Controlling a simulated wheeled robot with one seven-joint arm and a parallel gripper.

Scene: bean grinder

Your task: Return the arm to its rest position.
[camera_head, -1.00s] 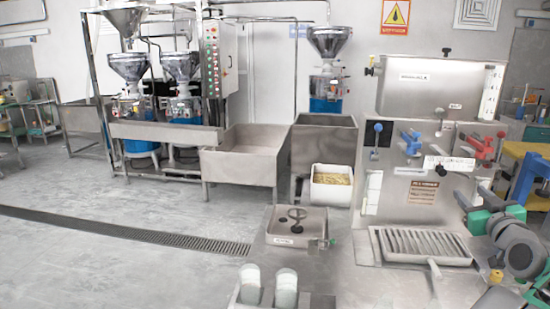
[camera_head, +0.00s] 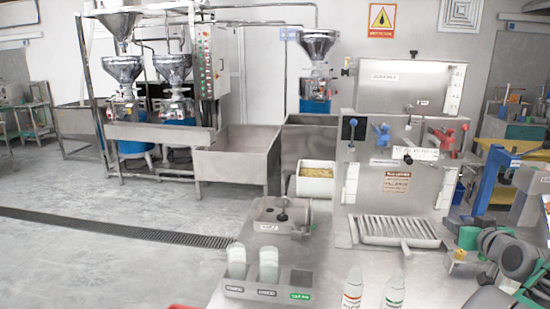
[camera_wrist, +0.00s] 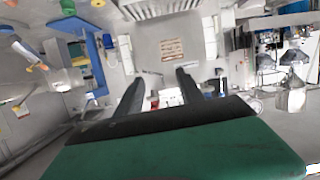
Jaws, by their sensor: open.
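My gripper (camera_wrist: 153,72) shows in the wrist view as two dark fingers standing apart from a green body, with nothing held between them. In the wrist view the steel machine with a brown label (camera_wrist: 172,50) appears beyond the fingers, and the picture is turned over. In the head view, grey and green links of my arm are at the lower right edge, in front of the machine (camera_head: 400,120). The fingers cannot be made out there. The machine has blue and red handles and a grated drip tray (camera_head: 395,232).
A steel holder (camera_head: 252,292) with two white-topped containers and two bottles (camera_head: 352,290) stand on the counter in front. A small steel box (camera_head: 280,217) sits behind them. A blue stand (camera_head: 498,178) is at the right. Open floor lies at the left.

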